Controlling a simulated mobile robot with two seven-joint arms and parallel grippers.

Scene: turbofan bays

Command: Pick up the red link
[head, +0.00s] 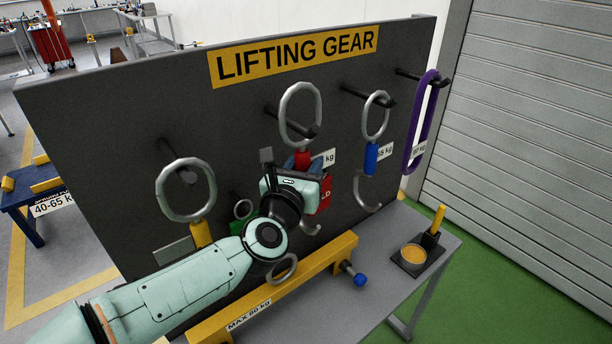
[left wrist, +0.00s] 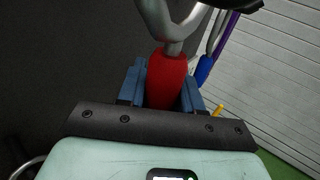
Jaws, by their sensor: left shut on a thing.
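The red link (head: 302,158) hangs on the dark lifting gear board by its large steel ring (head: 300,114), which loops around a peg. A hook shows below it, partly hidden by my arm. My left gripper (head: 305,165) is at the red body, in front of the board. In the left wrist view the red link (left wrist: 167,80) stands upright between the two blue fingers of the left gripper (left wrist: 164,88), which are shut on it. The ring's top runs out of that view. My right gripper is not in view.
A yellow link (head: 200,233) hangs to the left, a blue link (head: 371,157) and a purple sling (head: 421,122) to the right. A yellow beam (head: 300,284) lies on the grey table (head: 395,235) below. A black stand (head: 424,252) is at the table's right.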

